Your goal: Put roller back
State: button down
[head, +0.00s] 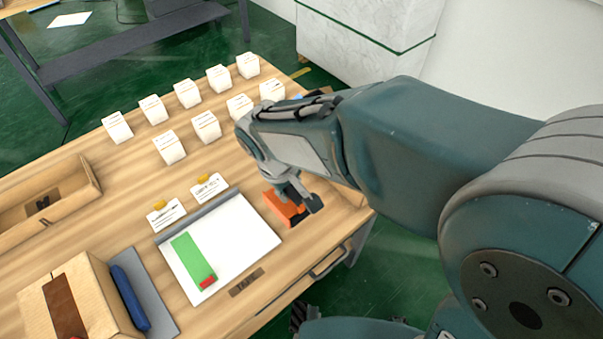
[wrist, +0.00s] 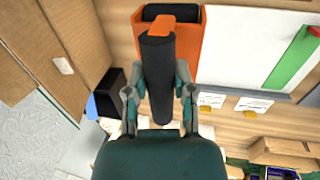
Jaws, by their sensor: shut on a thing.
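The roller (wrist: 157,80) is a dark cylinder with an orange end piece (wrist: 160,27). In the wrist view my gripper (wrist: 158,88) is shut on it, one finger on each side. An orange holder (wrist: 192,45) with a dark inset lies just beyond the roller and partly behind it. I cannot tell whether the roller touches the holder. In the head view my gripper (head: 299,198) is right over the orange holder (head: 279,207) near the table's right side. The gripper partly hides the holder and the roller there.
A white board (head: 245,237) with a green-and-red strip (head: 193,260) lies left of the holder. Two small cards (head: 165,215) and several white boxes (head: 206,126) stand farther back. A cardboard box (head: 95,285) and blue case (head: 130,297) are at front left.

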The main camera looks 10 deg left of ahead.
jog(key=w+f, duration=0.2)
jog(key=f, duration=0.1)
jog(key=w+d+f, duration=0.1)
jog(key=w+f, duration=0.1)
jog(key=f, duration=0.1)
jog(key=w+f, duration=0.2)
jog(key=f, duration=0.1)
jog(key=shift+w+d+f, duration=0.1)
jog(key=shift+w+d, duration=0.05)
jog(key=shift+d+f, duration=0.15)
jog(key=shift+d, duration=0.15)
